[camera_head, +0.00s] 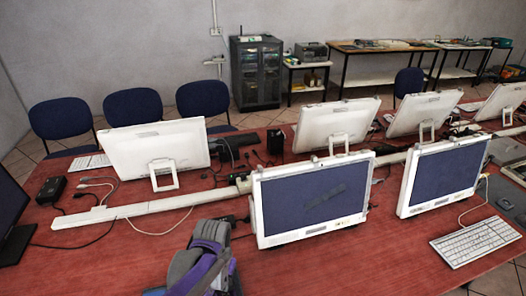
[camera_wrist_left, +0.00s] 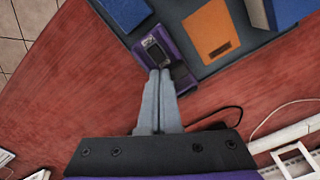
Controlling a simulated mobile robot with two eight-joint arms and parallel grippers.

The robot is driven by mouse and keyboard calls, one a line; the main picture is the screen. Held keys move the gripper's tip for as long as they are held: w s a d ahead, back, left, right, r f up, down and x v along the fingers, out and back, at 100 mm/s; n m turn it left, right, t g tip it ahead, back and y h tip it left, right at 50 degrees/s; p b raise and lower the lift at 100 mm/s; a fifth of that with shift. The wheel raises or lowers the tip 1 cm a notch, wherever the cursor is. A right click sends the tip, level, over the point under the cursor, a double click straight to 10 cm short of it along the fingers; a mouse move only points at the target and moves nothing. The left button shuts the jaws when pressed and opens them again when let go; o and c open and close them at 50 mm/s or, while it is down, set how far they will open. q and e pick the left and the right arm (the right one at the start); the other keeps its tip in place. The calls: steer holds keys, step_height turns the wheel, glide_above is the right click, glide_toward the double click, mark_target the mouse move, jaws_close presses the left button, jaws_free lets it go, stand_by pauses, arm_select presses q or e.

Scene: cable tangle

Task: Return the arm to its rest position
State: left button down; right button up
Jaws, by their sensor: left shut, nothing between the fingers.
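My left arm (camera_head: 205,262), grey and purple, shows at the bottom centre of the head view, over the red table (camera_head: 330,270). Its fingers cannot be made out there. In the left wrist view my left gripper (camera_wrist_left: 159,76) has its two grey fingers together, with nothing between them. The fingertips overlap a purple and dark part in the picture, which looks like my own body; I cannot tell whether they touch it. The red tabletop (camera_wrist_left: 75,85) lies around the fingers in that view. My right gripper is not in view.
White-framed monitors (camera_head: 310,199) stand on the table, beyond and right of my arm. A white cable duct (camera_head: 150,204) runs across it, with loose cables around. A keyboard (camera_head: 475,241) lies at right. A dark screen (camera_head: 14,215) stands at the left edge. Bare tabletop lies left of my arm.

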arm_select(q)
steer(key=shift+r+p, duration=0.3)
steer(key=shift+r, duration=0.55)
steer(key=s+a+r+n+t, duration=0.1)
steer(key=s+a+r+t, duration=0.1)
steer(key=s, duration=0.4)
steer(key=s+a+r+n+t, duration=0.1)
steer(key=s+a+r+t, duration=0.1)
steer(key=s, duration=0.4)
steer(key=a+t, duration=0.1)
steer(key=a, duration=0.1)
steer(key=shift+s+a+r+n+t, duration=0.35)
steer(key=shift+r+n+t, duration=0.05)
